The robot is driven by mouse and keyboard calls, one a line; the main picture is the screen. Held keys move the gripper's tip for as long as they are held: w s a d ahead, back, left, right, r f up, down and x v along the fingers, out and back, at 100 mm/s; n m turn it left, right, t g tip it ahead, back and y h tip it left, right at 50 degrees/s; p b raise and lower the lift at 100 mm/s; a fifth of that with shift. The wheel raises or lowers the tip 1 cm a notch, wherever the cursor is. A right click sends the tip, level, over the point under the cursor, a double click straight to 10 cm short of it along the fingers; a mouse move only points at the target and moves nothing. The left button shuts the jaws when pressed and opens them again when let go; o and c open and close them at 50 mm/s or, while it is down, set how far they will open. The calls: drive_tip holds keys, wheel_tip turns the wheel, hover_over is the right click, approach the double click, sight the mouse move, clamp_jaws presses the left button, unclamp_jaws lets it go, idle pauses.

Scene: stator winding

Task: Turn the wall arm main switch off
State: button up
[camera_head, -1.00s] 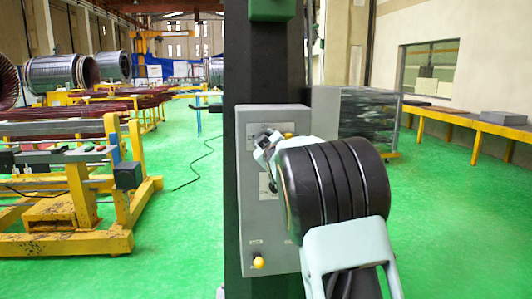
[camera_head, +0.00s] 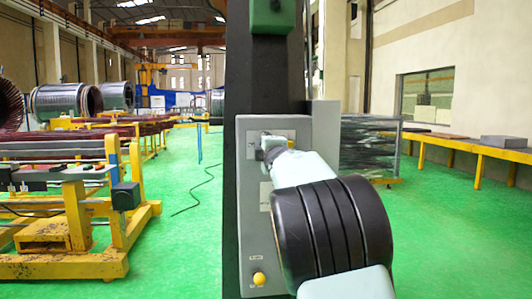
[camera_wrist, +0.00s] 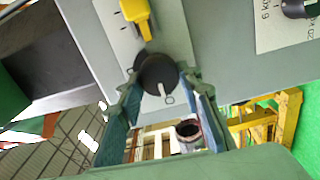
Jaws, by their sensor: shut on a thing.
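The main switch looks to be the round black knob (camera_wrist: 157,72) with a white pointer line, on a pale label plate of the grey control box (camera_wrist: 205,40). The pointer points toward a "0" mark printed beside the knob. My gripper (camera_wrist: 163,84) is shut on the knob, with a finger on either side of it. In the head view, my gripper (camera_head: 272,150) is at the upper part of the control box (camera_head: 254,215), and my arm hides much of the box's right side and the knob.
A yellow lever (camera_wrist: 137,14) sits close to the knob. Another black knob (camera_wrist: 295,8) with kg markings is at the right. A dark column (camera_head: 262,70) carries the box. A yellow knob (camera_head: 259,279) is low on the box.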

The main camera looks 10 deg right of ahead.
drive_tip(key=shift+r+n, duration=0.1)
drive_tip(key=shift+n, duration=0.2)
idle(0.4)
drive_tip(key=o, duration=1.2)
drive_tip(key=shift+c, duration=0.2)
drive_tip(key=shift+s, duration=0.1)
drive_tip(key=s, duration=1.1)
drive_tip(key=shift+s, duration=0.4)
